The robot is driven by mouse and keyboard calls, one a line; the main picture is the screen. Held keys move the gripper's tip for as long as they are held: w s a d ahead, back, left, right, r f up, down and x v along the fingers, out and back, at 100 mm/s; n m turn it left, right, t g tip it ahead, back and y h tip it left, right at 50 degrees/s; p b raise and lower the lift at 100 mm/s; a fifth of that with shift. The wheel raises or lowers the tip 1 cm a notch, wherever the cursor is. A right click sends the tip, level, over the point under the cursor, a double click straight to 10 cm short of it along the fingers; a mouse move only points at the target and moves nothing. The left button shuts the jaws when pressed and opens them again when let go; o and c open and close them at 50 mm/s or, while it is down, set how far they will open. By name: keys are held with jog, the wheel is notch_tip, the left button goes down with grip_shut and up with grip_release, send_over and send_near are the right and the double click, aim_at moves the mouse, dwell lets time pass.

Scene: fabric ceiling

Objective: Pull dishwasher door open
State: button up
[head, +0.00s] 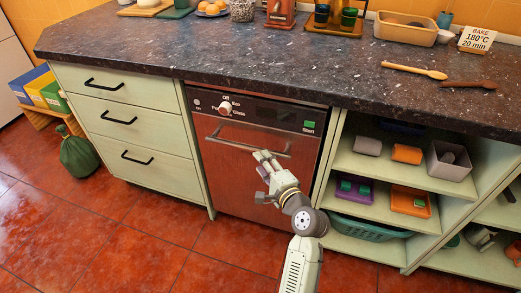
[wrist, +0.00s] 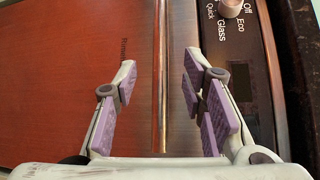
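The dishwasher (head: 235,185) has a reddish-brown door that is shut, under the dark countertop. Its metal bar handle (head: 228,144) runs across the top of the door, below the control panel. My gripper (head: 264,157) is at the right part of the handle. In the wrist view the handle (wrist: 161,110) runs up the picture between the two spread fingers of my gripper (wrist: 160,78), with a gap on each side. The purple pads do not touch the bar. I cannot tell how deep the bar sits between the fingers.
The control panel (head: 270,113) has a knob (head: 225,108) and a green Start button. A drawer unit (head: 125,120) stands left and open shelves (head: 375,165) with containers stand right. A green sack (head: 79,157) lies on the floor far left. The tiled floor before the door is clear except my arm.

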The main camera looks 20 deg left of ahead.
aim_at(249, 148)
jog(key=p+x, duration=0.1)
jog(key=x, duration=0.9)
jog(key=shift+c, duration=0.6)
grip_shut()
